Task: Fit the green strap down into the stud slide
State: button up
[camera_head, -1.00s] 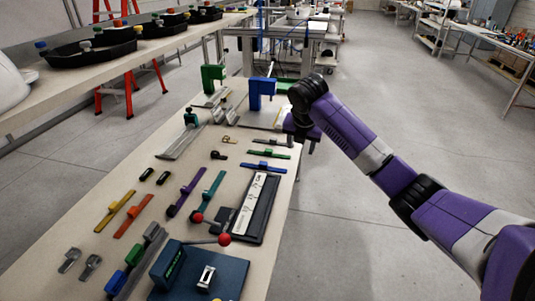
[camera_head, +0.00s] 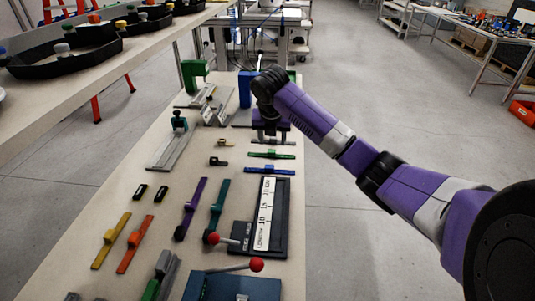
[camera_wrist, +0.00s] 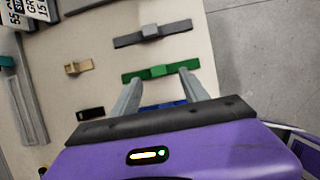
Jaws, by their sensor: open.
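The green strap (camera_head: 272,155) is a flat bar with a raised middle block, lying on the right side of the table. In the wrist view the green strap (camera_wrist: 160,72) lies across the picture, just beyond my fingertips. My gripper (camera_head: 271,139) is above the strap row, pointing down. In the wrist view my gripper (camera_wrist: 160,76) is open, its two fingers apart on either side of the strap's middle block, with nothing between them. I cannot tell for certain which fixture is the stud slide; a grey metal rail (camera_head: 168,153) with a dark green knob lies further left.
A grey strap (camera_wrist: 153,34) lies beyond the green one and a blue strap (camera_head: 269,170) on the near side. Small tan (camera_head: 226,143) and black (camera_head: 218,161) clips lie to the left. A labelled black tray (camera_head: 281,220) is nearer. Floor lies right of the table.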

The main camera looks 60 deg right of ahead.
aim_at(272, 151)
jog(key=x, duration=0.6)
jog(key=shift+w+a+f, duration=0.15)
jog(key=shift+a, duration=0.05)
grip_shut()
